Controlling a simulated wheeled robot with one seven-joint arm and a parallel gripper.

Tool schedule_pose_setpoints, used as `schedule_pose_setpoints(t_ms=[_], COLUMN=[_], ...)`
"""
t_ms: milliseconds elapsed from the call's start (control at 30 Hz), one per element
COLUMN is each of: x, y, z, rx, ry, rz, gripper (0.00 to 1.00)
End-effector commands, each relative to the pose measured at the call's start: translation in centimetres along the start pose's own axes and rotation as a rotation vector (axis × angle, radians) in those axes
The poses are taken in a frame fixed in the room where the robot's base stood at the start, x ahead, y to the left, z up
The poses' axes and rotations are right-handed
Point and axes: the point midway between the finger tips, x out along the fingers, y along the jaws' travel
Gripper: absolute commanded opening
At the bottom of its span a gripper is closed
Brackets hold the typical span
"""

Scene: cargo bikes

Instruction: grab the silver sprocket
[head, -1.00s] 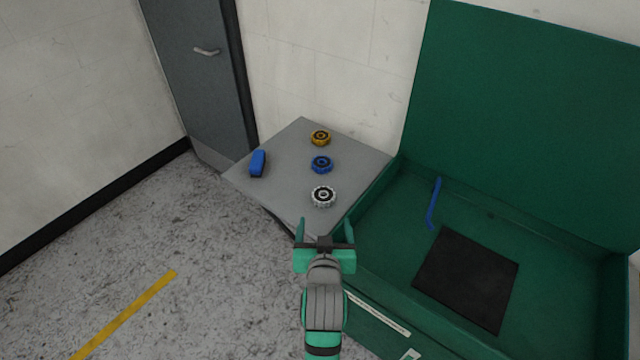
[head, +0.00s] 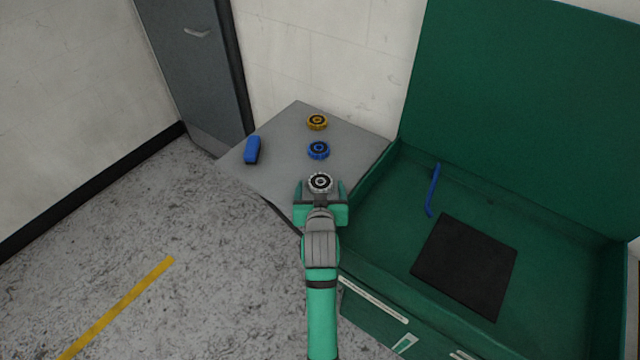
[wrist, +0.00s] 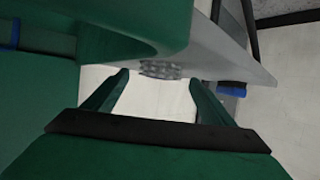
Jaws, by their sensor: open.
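The silver sprocket (head: 320,181) lies near the front corner of the grey table (head: 285,140). It has a toothed rim and a dark ring around its light centre. My gripper (head: 320,187) is open, with one green finger to each side of the sprocket in the head view. In the wrist view the sprocket (wrist: 160,69) shows as a grey toothed shape ahead of and between the open fingers (wrist: 157,92). I cannot tell whether the fingers touch it. The sprocket's near edge is partly hidden by my gripper in the head view.
A blue sprocket (head: 318,150) and a gold sprocket (head: 317,122) lie behind it in a row. A blue block (head: 252,150) is at the table's left. A green open-lidded box (head: 375,235) stands close on the right, holding a black mat (head: 465,267) and a blue bar (head: 433,190).

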Motion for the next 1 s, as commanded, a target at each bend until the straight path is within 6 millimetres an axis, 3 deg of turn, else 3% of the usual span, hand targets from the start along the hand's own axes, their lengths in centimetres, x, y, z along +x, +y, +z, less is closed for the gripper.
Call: schedule_pose_setpoints(t_ms=[133,400,433,667,1000], x=[1.6,1.9,1.9,1.8,1.6], y=[0.1,0.0,0.0,0.0,0.0], z=[0.0,-0.1,-0.1,0.0,-0.8], rx=[0.001,0.001,0.001,0.001,0.0], ry=[0.0,0.001,0.001,0.001,0.006], rz=[0.001,0.0,0.0,0.0,0.0], gripper=[0.78,0.78,0.75,0.21,0.21])
